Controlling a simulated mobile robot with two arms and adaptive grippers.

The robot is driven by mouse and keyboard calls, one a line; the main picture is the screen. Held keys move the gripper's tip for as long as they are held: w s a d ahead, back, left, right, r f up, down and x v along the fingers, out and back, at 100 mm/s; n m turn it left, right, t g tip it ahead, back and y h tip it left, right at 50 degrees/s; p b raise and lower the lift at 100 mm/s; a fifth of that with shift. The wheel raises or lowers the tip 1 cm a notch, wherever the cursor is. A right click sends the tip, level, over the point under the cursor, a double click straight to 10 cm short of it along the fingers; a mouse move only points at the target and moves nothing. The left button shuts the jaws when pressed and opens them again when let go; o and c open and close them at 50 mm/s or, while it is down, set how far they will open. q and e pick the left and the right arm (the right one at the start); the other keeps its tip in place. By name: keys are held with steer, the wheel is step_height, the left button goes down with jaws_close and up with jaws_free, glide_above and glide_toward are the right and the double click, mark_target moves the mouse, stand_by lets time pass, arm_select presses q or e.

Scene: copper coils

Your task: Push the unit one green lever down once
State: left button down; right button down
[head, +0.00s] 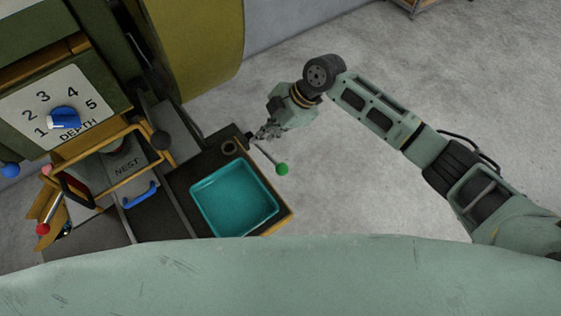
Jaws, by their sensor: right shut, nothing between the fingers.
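The green lever is a thin rod with a green ball (282,169) at its end. It sticks out to the right and down in the picture from a dark block at the corner of the machine. My right gripper (261,135) is shut and empty, close to the lever's rod near its base end. I cannot tell whether it touches the rod. My left gripper is not in the head view.
The machine has a depth dial with a blue knob (65,118), a blue handle (140,195) by the "NEST" plate, and a red-ball lever (43,229). Open grey floor (370,180) lies to the right.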

steer(key=shift+w+r, duration=0.1)
steer(key=shift+r, duration=0.05)
stand_by(0.3)
steer(key=b, duration=0.4)
glide_above(278, 171)
steer(key=w+a, duration=0.1)
steer(key=w, duration=0.1)
step_height(278, 171, down, 8)
steer(key=shift+s+a, duration=0.1)
stand_by(0.9)
steer(key=shift+s+f+b, duration=0.1)
steer(key=shift+f+b, duration=0.2)
steer(key=shift+f, duration=0.2)
steer(key=shift+s+d+f+b, duration=0.25)
steer(key=shift+f+b, duration=0.2)
steer(key=shift+f, duration=0.35)
steer(key=shift+s+d+f+b, duration=0.25)
steer(key=shift+f+b, duration=0.2)
steer(key=shift+f, duration=0.35)
steer(key=shift+s+d+f+b, duration=0.15)
steer(key=shift+s+f+b, duration=0.25)
steer(key=shift+f, duration=0.4)
stand_by(2.3)
